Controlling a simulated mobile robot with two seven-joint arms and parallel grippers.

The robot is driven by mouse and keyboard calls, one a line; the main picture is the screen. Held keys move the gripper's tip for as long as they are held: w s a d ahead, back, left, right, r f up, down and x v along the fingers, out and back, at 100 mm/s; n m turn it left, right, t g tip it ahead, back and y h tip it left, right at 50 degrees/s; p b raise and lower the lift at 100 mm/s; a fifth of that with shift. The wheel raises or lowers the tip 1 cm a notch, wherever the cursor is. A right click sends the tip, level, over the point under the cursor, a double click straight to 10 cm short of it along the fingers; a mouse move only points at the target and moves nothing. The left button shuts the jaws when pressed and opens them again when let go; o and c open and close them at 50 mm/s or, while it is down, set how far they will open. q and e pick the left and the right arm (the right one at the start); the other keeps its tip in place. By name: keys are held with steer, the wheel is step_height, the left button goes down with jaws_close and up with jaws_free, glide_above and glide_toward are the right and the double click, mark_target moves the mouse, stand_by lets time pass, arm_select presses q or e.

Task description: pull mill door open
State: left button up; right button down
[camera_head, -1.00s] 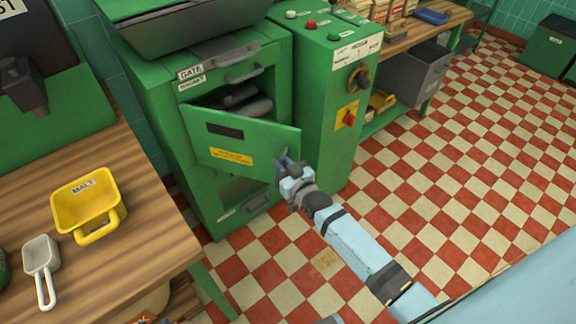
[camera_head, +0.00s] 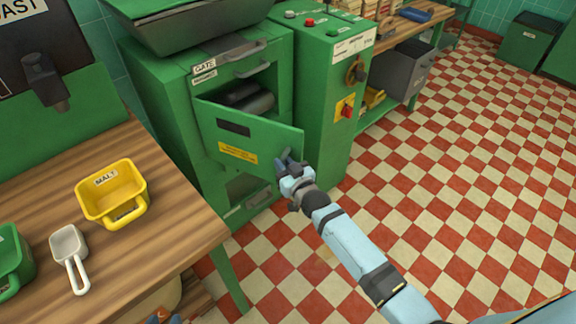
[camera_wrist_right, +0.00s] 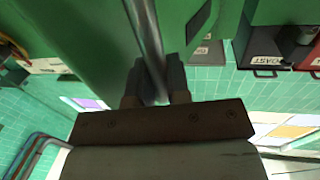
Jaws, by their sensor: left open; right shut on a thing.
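The green mill door (camera_head: 249,141) with a yellow label hangs partly open on the green mill (camera_head: 170,90), swung out from its left side. Dark rollers (camera_head: 247,97) show in the opening above it. My right gripper (camera_head: 286,164) is at the door's free lower right corner. In the right wrist view its fingers (camera_wrist_right: 155,88) are shut on a metal bar, the door handle (camera_wrist_right: 147,40), beside the green door panel.
A wooden table (camera_head: 180,215) at left holds a yellow malt scoop (camera_head: 112,196), a white scoop (camera_head: 69,250) and a green container (camera_head: 12,262). A green control cabinet (camera_head: 318,120) stands right of the mill. The checkered floor (camera_head: 450,190) at right is clear.

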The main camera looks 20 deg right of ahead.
steer(key=shift+a+r, duration=0.15)
steer(key=shift+r, duration=0.35)
steer(key=c, duration=1.1)
jaws_free()
steer(key=shift+w, duration=0.1)
steer(key=shift+f, duration=0.1)
steer(key=shift+s, duration=0.2)
steer(key=p+v, duration=0.1)
steer(key=v, duration=1.2)
steer(key=shift+s+f, duration=0.25)
steer(key=shift+s, duration=0.05)
